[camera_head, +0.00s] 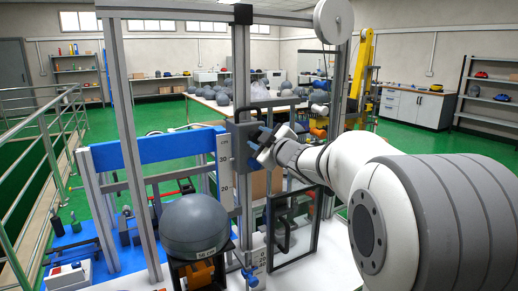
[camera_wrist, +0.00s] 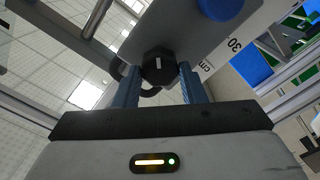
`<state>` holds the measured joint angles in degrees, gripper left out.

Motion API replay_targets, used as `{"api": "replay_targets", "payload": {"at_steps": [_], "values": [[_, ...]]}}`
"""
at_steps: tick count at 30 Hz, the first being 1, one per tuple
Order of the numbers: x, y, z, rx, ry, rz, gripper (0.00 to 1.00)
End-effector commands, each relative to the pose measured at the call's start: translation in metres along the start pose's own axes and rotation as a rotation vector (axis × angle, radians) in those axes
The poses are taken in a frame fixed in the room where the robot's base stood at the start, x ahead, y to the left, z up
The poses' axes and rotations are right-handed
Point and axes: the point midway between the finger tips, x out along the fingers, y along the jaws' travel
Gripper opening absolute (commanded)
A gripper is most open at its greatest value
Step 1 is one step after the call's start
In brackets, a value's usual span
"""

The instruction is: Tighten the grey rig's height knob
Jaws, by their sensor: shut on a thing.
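The grey rig's upright post (camera_head: 242,70) stands near the middle of the head view, with a grey carriage (camera_head: 237,128) on it beside a cm scale (camera_head: 225,165). My gripper (camera_head: 258,144) reaches the carriage from the right. In the wrist view, its two blue fingers (camera_wrist: 160,84) are shut on a black faceted knob (camera_wrist: 158,66), one finger on each side. The knob sits against a grey plate (camera_wrist: 195,40). In the head view the knob is hidden or too small to make out.
A dark grey ball-shaped weight (camera_head: 194,226) sits low at the rig's front. A blue crossbeam (camera_head: 155,150) spans the left. A round blue part (camera_wrist: 220,7) lies just beyond the knob. A white pulley disc (camera_head: 333,20) is at the upper right. Railings (camera_head: 45,165) stand at left.

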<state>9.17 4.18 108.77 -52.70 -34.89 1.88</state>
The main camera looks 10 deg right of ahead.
Motion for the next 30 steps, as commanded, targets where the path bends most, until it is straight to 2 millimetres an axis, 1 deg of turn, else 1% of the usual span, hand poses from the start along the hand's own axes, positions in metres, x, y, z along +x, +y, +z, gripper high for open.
{"api": "replay_targets", "payload": {"at_steps": [9,18,24,30], "values": [[0.0001,-0.0032,0.0012,-0.3,0.004,0.003,0.14],[0.0001,-0.0035,0.0007,-0.559,0.004,0.003,0.14],[0.0001,-0.0032,0.0003,-0.684,0.004,0.003,0.14],[0.0002,-0.0029,-0.0001,-0.76,0.003,0.002,0.14]]}}
